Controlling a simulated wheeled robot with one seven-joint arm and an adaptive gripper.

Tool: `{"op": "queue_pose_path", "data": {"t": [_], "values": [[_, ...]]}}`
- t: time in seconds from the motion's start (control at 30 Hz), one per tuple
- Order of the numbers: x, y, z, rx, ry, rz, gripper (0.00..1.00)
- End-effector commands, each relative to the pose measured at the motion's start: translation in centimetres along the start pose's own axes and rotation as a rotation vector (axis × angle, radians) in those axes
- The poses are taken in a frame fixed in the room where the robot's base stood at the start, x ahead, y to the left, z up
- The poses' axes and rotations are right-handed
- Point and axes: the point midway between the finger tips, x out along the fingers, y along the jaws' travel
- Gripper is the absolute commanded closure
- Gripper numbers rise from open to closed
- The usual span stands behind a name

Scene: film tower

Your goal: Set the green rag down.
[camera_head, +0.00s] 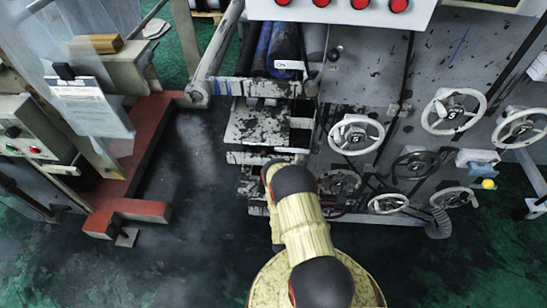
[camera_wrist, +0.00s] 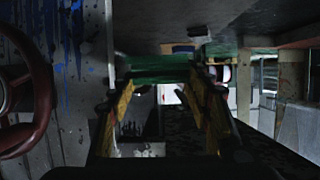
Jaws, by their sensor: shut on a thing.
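In the wrist view, the two yellow-sided fingers of my gripper (camera_wrist: 160,92) reach forward, shut on the green rag (camera_wrist: 160,70). The rag shows as a dim dark green band across the fingertips. Its edges are hard to make out in the poor light, and I cannot tell whether it touches anything below. In the head view, my yellow and black arm reaches toward the machine's lower front. My gripper and the rag cannot be made out there.
The grey machine panel (camera_head: 375,90) carries several handwheels, including a white one (camera_head: 356,135). Stained steps (camera_head: 258,125) stand left of it. A red base frame (camera_head: 135,160) lies farther left, with dark open floor (camera_head: 190,200) between. In the wrist view, a dark red wheel (camera_wrist: 40,115) is close at left.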

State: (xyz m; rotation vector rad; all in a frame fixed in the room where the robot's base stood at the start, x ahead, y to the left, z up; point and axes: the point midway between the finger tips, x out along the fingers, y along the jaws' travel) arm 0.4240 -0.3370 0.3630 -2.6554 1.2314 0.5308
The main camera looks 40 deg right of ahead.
Motion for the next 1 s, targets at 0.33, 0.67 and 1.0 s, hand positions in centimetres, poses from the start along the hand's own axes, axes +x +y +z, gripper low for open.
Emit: {"op": "queue_pose_path", "data": {"t": [0.33,0.67,1.0], "values": [[6.5,-4.3,1.0,0.000,0.004,-0.004,0.76],[12.0,-7.2,3.9,0.000,0.002,-0.002,0.76],[14.1,-8.2,5.2,0.000,0.000,-0.002,0.76]]}}
